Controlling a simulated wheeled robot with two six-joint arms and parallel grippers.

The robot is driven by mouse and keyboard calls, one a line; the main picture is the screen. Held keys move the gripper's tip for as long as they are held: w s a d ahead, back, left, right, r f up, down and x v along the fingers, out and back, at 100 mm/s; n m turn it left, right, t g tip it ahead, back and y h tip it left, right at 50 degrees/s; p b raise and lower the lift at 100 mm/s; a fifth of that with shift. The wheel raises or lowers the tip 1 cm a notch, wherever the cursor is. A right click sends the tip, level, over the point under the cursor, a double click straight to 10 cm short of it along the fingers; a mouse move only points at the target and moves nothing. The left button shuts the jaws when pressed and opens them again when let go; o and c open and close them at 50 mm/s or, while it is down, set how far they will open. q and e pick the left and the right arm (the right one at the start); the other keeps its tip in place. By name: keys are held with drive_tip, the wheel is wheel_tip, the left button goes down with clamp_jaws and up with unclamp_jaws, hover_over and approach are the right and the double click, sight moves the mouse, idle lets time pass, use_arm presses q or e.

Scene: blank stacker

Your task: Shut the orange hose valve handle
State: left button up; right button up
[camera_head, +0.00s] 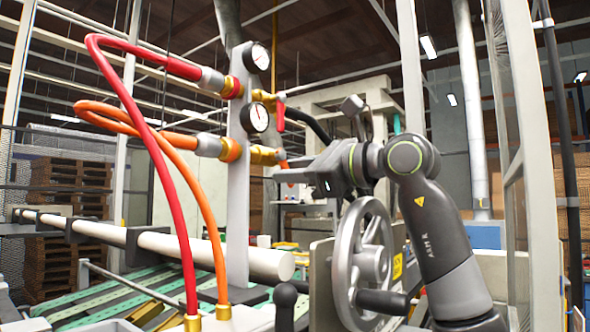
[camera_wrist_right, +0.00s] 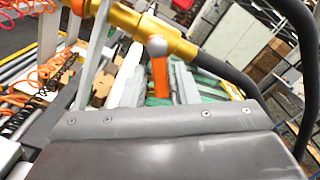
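The orange hose valve handle (camera_head: 283,164) hangs down from the lower brass valve (camera_head: 262,155), at the right of the grey post. In the right wrist view the orange handle (camera_wrist_right: 160,78) hangs below its bolt and the brass pipe (camera_wrist_right: 150,28). My right gripper (camera_head: 295,175) reaches in from the right at the handle. In the wrist view its two fingers stand on either side of the handle, with narrow gaps that look free of contact. The fingertips are partly hidden in the head view. My left gripper is not in view.
A red valve handle (camera_head: 281,114) hangs just above on the upper brass valve. Gauges (camera_head: 255,118) sit on the grey post (camera_head: 238,200). A grey handwheel (camera_head: 362,262) stands below my right arm. Red and orange hoses loop at the left. A black hose (camera_wrist_right: 230,75) runs nearby.

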clamp_jaws()
drive_tip(key=shift+f+m, duration=0.1)
drive_tip(key=shift+m, duration=0.2)
drive_tip(key=shift+s+a+f+m+b, duration=0.1)
drive_tip(key=shift+s+a+m+b, duration=0.1)
drive_tip(key=shift+m+b, duration=0.6)
drive_tip(key=shift+s+a+f+m+b, duration=0.15)
drive_tip(key=shift+s+m+b, duration=0.15)
drive_tip(key=shift+m, duration=0.9)
drive_tip(key=shift+s+a+r+m+b, duration=0.15)
drive_tip(key=shift+m+b, duration=0.45)
drive_tip(key=shift+m, duration=0.4)
drive_tip(key=shift+o, duration=1.2)
unclamp_jaws()
